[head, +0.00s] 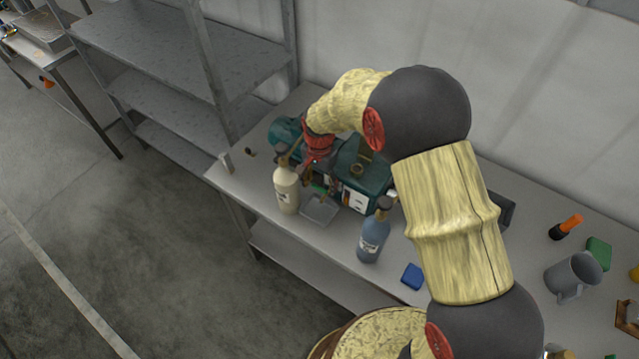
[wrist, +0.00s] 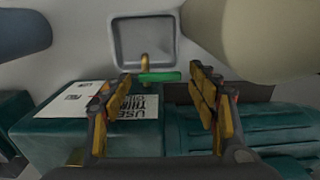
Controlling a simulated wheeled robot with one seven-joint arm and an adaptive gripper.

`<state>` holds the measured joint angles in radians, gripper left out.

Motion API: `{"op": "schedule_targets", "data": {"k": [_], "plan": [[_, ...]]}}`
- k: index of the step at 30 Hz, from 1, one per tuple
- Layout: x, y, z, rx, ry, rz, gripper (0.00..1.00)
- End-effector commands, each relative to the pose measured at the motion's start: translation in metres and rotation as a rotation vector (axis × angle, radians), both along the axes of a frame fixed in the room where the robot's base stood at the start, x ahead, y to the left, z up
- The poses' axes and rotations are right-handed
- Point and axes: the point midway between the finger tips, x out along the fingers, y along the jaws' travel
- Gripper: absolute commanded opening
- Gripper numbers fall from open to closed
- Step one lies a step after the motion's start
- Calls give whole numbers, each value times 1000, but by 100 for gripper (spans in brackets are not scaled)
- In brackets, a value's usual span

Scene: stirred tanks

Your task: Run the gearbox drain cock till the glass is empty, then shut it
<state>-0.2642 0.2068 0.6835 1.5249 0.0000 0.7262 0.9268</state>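The teal gearbox (head: 372,178) stands on the bench, and its housing (wrist: 95,140) also fills the lower wrist view. The drain cock has a green lever (wrist: 158,77) and a brass spout (wrist: 144,62). The lever lies crosswise in the wrist view, just beyond my fingertips. A small grey tray (head: 320,211) sits below the cock; it also shows in the wrist view (wrist: 118,40). My gripper (wrist: 160,95) is open with nothing between its yellow-padded fingers. I cannot make out the glass or its level.
A cream bottle (head: 287,192) stands close left of the tray. A blue bottle (head: 373,238) stands to its right. A metal shelf (head: 160,50) is behind left.

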Motion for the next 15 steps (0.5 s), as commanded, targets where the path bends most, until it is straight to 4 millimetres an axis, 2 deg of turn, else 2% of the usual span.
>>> {"op": "schedule_targets", "data": {"k": [15], "plan": [[0,0,0,0,0,0,27]]}}
